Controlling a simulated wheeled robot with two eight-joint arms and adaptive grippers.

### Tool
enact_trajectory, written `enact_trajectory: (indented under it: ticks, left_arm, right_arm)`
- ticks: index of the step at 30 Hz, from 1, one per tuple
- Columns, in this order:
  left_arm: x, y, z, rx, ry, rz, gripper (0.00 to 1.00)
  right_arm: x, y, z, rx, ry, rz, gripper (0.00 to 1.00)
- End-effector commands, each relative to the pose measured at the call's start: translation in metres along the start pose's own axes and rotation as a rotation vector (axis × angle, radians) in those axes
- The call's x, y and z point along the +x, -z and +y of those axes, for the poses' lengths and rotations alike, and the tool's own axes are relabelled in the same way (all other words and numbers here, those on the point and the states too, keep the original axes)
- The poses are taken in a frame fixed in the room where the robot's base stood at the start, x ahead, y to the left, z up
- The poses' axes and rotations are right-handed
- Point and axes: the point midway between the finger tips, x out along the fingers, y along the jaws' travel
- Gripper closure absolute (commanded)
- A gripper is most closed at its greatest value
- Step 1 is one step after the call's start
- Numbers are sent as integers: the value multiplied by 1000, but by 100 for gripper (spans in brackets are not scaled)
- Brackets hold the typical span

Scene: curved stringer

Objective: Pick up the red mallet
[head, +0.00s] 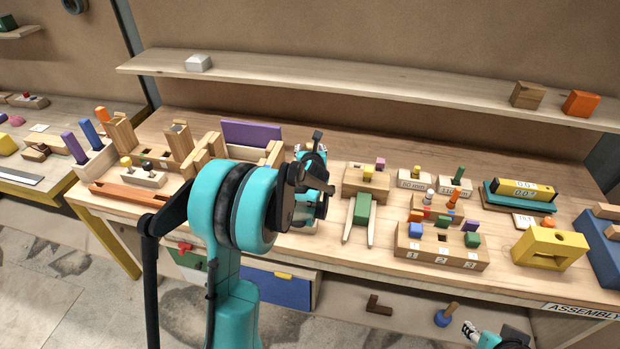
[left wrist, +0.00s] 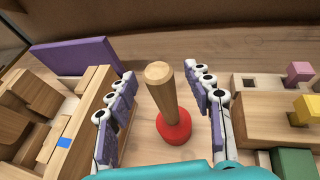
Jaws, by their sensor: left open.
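The red mallet (left wrist: 174,126) stands upright in the left wrist view, its red head down on the wooden bench and its pale wooden handle pointing up. My left gripper (left wrist: 165,93) is open, with one row of finger pads on each side of the handle and visible gaps to both. In the head view my left gripper (head: 313,178) is over the middle of the bench, and my own arm hides the mallet. Part of my right gripper (head: 470,329) shows at the bottom edge; its fingers are too cut off to read.
A wooden box and a purple board (left wrist: 76,57) stand left of the mallet. A wooden block (left wrist: 259,118) with coloured cubes is close on its right. A long shelf (head: 370,92) runs above the bench (head: 350,265). A yellow block (head: 548,249) stands at the right.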

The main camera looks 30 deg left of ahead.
Motion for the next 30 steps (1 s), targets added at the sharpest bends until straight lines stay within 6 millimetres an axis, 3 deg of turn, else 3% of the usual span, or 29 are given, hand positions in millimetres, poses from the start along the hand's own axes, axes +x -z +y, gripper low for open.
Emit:
enact_trajectory:
  ticks: [9,15,30]
  left_arm:
    - [7,-1,0,0,0,0,48]
    - [7,-1,0,0,0,0,100]
    - [3,-10,0,-1,0,0,100]
  right_arm:
    - [1,0,0,0,0,0,60]
    - [1,0,0,0,0,0,60]
    - [-2,2,0,0,0,0,60]
